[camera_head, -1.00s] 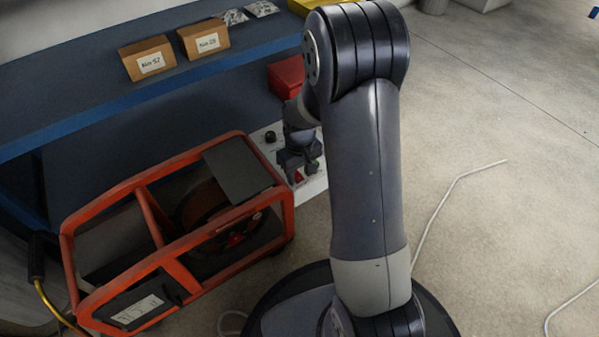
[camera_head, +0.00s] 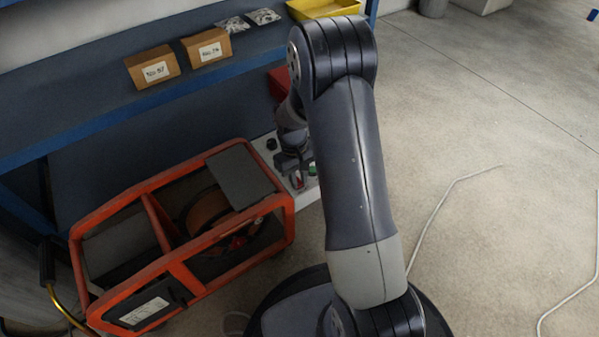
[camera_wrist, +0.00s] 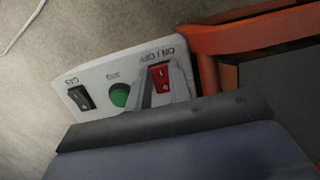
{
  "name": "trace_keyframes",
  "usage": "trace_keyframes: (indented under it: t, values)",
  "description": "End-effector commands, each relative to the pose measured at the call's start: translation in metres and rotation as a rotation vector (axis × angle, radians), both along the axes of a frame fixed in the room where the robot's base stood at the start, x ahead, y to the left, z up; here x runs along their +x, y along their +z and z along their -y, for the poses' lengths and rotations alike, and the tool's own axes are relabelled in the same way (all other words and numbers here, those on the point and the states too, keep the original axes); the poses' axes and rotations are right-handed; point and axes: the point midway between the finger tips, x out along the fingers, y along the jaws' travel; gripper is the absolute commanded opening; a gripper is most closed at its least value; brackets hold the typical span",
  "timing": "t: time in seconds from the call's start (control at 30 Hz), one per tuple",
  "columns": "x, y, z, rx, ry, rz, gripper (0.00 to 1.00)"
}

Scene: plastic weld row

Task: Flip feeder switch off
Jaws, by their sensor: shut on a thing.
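The red rocker switch (camera_wrist: 161,78) sits on a white panel (camera_wrist: 125,62) under the printed words ON / OFF, at the centre of the wrist view. My gripper (camera_wrist: 164,76) has its fingers on either side of the red switch and is shut on it. The fingers hide part of the switch sides, and I cannot tell which way the rocker is tipped. A green round button (camera_wrist: 119,95) and a black switch (camera_wrist: 81,97) marked GAS lie to its left. In the head view my gripper (camera_head: 297,176) is at the panel, partly hidden by my arm.
The orange-framed feeder (camera_head: 160,205) stands left of my arm, its frame (camera_wrist: 235,38) close beside the switch. Behind are a blue shelf (camera_head: 100,117) with two cardboard boxes (camera_head: 152,67), a yellow tray (camera_head: 325,8) and a red box (camera_head: 279,83). Floor at right is mostly clear, with a thin white cable.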

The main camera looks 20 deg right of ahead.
Motion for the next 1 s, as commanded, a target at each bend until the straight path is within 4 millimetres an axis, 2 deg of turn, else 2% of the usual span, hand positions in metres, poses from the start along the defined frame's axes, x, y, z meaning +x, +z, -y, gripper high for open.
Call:
trace_keyframes:
  t: [0.03,0.2,0.57,0.6,0.83,1.0]
  values:
    - [0.0014,0.0047,-0.0009,-0.007,0.001,-0.022,0.0]
    - [0.0027,0.0024,-0.0011,-0.024,0.0,-0.073,0.0]
    - [0.003,0.001,-0.001,-0.029,0.0,-0.083,0.0]
    - [0.003,0.001,-0.001,-0.029,0.0,-0.083,0.22]
    - [0.0028,0.0008,-0.0009,-0.028,0.0,-0.082,0.41]
    - [0.0027,0.0007,-0.0009,-0.028,0.0,-0.083,0.42]
